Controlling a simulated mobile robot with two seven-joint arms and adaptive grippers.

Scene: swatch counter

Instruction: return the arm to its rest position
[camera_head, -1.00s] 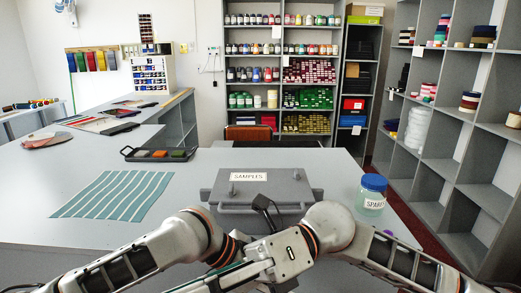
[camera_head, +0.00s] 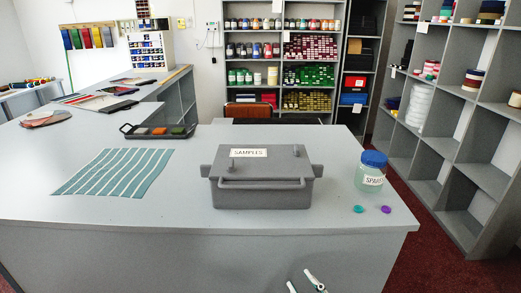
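My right gripper (camera_head: 300,279) shows only at the bottom edge, in front of the counter's front panel and below its top. Its two pale fingertips are apart with nothing between them. The rest of the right arm is out of view. My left arm and gripper are out of view. The grey box labelled SAMPLES (camera_head: 262,197) stands closed on the grey counter (camera_head: 130,224), clear of my gripper.
A blue-lidded jar (camera_head: 371,172) stands at the counter's right. A teal disc (camera_head: 358,209) and a purple disc (camera_head: 386,209) lie before it. A striped teal swatch sheet (camera_head: 115,172) and a dark tray (camera_head: 127,129) lie left. The counter's front strip is bare.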

